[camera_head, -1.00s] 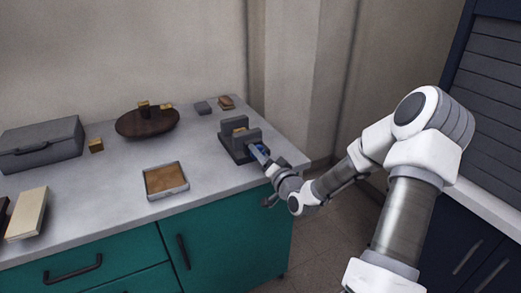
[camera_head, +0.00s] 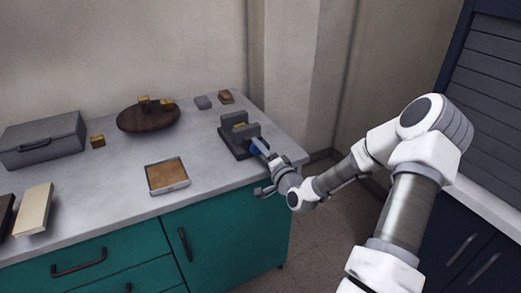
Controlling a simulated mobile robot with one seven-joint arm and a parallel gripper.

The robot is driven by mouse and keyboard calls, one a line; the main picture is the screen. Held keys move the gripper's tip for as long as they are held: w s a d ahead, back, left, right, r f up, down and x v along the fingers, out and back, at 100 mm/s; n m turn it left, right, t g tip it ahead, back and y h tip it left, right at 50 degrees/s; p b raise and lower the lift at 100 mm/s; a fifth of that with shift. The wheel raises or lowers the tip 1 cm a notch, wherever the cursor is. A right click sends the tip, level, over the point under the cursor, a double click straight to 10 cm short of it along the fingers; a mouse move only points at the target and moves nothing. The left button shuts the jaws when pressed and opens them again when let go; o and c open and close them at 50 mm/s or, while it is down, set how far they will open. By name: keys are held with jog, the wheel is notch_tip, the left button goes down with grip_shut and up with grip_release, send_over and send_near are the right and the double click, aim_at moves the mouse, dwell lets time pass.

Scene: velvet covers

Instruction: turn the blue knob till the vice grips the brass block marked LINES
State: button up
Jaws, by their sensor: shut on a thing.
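The dark grey vice (camera_head: 236,143) stands near the right end of the grey worktop. A small piece of brass (camera_head: 240,124) shows between its jaws; its marking is too small to read, and I cannot tell whether the jaws touch it. The blue knob (camera_head: 257,147) is on the vice's near right side, partly covered by my gripper (camera_head: 262,151). My gripper is shut on the knob, with my arm reaching in from the right.
A round dark wooden dish (camera_head: 148,120) holds brass blocks. Another brass block (camera_head: 97,141) sits beside a grey case (camera_head: 43,139). A shallow tray (camera_head: 167,177) lies in front. Grey (camera_head: 203,102) and brown (camera_head: 226,97) blocks lie behind the vice.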

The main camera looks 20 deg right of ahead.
jog(key=o, duration=1.4)
jog(key=shift+c, duration=0.2)
jog(key=shift+s, duration=0.1)
jog(key=s+p, duration=0.2)
jog(key=s, duration=1.5)
jog(key=shift+d, duration=0.3)
jog(key=shift+s, duration=0.1)
